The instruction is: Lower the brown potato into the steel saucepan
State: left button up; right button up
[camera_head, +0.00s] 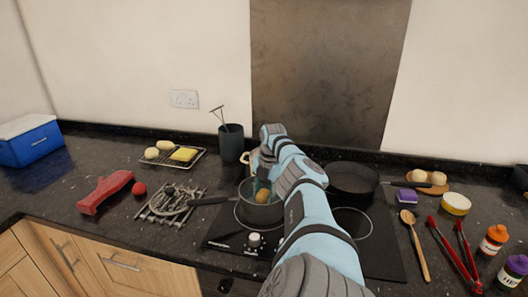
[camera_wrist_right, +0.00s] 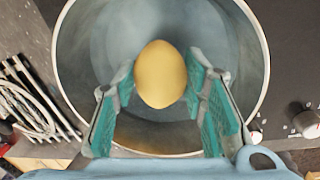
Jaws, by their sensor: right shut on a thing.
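The steel saucepan (camera_head: 258,215) stands on the black hob, its dark handle pointing left. In the right wrist view its round interior (camera_wrist_right: 225,45) fills most of the picture. The brown potato (camera_head: 263,197) shows at the pan's opening in the head view. In the right wrist view the potato (camera_wrist_right: 160,75) looks yellow-tan and sits between the teal finger pads. My right gripper (camera_wrist_right: 160,92) is shut on it, over the pan's opening. Whether the potato touches the pan's bottom I cannot tell. My left gripper is out of view.
A frying pan (camera_head: 352,180) stands right of my arm. A wire trivet (camera_head: 170,203) lies left of the saucepan, beneath its handle. A dark utensil pot (camera_head: 231,145) stands behind. A wooden spoon (camera_head: 416,247) and red tongs (camera_head: 452,256) lie at right.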

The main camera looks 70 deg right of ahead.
aim_at(264, 200)
jog(key=shift+f+b, duration=1.5)
jog(key=shift+f, duration=0.25)
dwell(0.5)
jog(key=o, duration=1.2)
jog(key=shift+o, duration=0.2)
jog(key=shift+r, duration=0.25)
jog(key=r, duration=0.3)
jog(key=s+r, duration=0.1)
jog(key=r, duration=0.7)
jog(key=shift+s+a+r, duration=0.25)
jog(key=shift+s, duration=0.05)
jog(key=shift+d, duration=0.1)
